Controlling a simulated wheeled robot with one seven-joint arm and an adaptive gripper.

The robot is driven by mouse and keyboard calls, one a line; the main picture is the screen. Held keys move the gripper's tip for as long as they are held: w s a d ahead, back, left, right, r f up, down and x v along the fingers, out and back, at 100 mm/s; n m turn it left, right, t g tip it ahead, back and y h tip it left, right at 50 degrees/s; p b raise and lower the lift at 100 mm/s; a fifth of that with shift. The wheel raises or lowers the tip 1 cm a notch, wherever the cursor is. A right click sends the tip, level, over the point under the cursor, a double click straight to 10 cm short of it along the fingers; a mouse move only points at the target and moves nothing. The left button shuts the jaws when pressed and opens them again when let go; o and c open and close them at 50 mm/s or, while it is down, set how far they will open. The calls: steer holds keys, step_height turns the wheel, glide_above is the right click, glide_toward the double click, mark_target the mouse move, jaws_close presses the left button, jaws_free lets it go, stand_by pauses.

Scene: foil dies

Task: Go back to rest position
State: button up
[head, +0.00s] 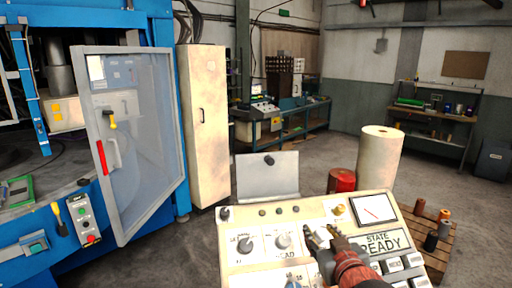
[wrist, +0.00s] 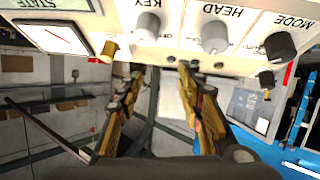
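My gripper (head: 322,238) is over the sloped control panel (head: 238,268), between the HEAD knob (head: 283,241) and the STATE READY display (head: 381,242). It hides part of the panel face. In the wrist view my gripper (wrist: 162,72) has its two fingers spread apart with nothing between them. I cannot tell whether a fingertip touches the panel.
A raised grey flap (head: 268,180) stands behind the panel. A blue machine (head: 165,60) with an open clear door (head: 140,150) is at left, beside a cream cabinet (head: 203,125). A pale roll (head: 379,155), red drum (head: 341,181) and wooden pallet (head: 440,248) are at right. Open floor lies beyond.

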steer(key=s+d+f+m+g, duration=0.1)
steer(key=s+f+g, duration=0.3)
steer(key=s, duration=0.8)
steer(key=s+d+f+m+g+h, duration=0.1)
steer(key=s+f+g, duration=0.4)
steer(key=s, duration=0.8)
steer(key=shift+s+d+f+m, duration=0.15)
steer(key=shift+s+d+m, duration=0.05)
steer(key=shift+s+m, duration=0.1)
steer(key=shift+o, duration=0.4)
stand_by(0.7)
